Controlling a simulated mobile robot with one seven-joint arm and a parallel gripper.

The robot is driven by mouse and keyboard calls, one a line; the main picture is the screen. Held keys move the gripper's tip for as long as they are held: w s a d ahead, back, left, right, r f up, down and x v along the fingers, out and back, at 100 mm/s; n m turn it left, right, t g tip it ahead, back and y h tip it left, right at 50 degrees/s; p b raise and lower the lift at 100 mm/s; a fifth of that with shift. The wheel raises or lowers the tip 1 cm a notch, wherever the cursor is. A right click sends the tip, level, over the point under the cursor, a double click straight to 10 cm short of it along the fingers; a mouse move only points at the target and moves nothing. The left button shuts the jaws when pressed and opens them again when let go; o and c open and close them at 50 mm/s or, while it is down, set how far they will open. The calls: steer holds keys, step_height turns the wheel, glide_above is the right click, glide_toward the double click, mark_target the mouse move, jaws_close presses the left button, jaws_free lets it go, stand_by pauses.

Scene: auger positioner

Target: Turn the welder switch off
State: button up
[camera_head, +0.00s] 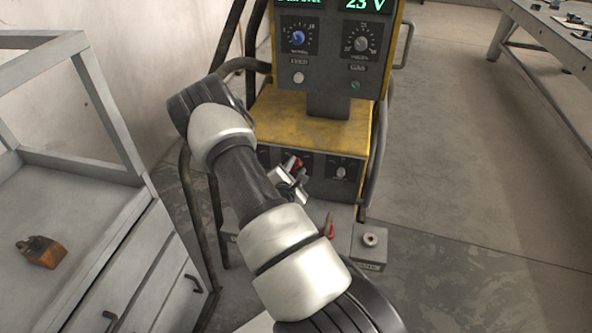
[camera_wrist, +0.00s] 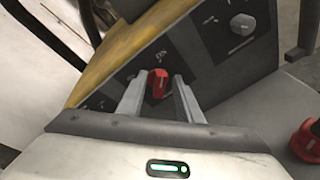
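The yellow and dark grey welder (camera_head: 318,120) stands in the middle of the head view, its displays lit green. A red switch (camera_wrist: 157,82) sits on its lower dark front panel; it also shows in the head view (camera_head: 295,163), partly hidden by my gripper. My gripper (camera_wrist: 158,92) is open, with one finger to each side of the red switch. Gaps show between the switch and both fingers in the wrist view. I cannot tell how deep the fingertips reach around it.
A grey knob (camera_wrist: 242,24) is on the same panel, right of the switch. Another red handle (camera_head: 330,227) stands lower, near a grey box (camera_head: 370,242). Dark tube rails flank the welder.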

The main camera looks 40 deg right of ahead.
jaws_close()
steer(key=shift+a, duration=0.1)
stand_by(0.3)
steer(key=n, duration=0.1)
steer(key=n+g+h+p, duration=0.1)
steer(key=shift+w+a+r+n, duration=0.1)
steer(key=shift+w+a+n, duration=0.1)
steer(key=shift+w+n, duration=0.1)
steer(key=shift+a+n+g+h, duration=0.1)
steer(key=shift+n+g+h, duration=0.25)
steer(key=shift+n, duration=0.75)
steer(key=n, duration=0.1)
steer(key=n+h, duration=0.1)
steer(key=n, duration=0.1)
steer(key=n+g+h, duration=0.1)
steer(key=n, duration=0.1)
steer(key=shift+w+a+f, duration=0.25)
steer(key=shift+w+f, duration=0.1)
steer(key=n, duration=0.1)
steer(key=n+h+b, duration=0.1)
steer(key=n, duration=0.2)
steer(key=shift+w+a+f+n+t+h+b, duration=0.15)
steer(key=shift+f+n+t+h+b, duration=0.1)
steer(key=shift+n+b, duration=0.15)
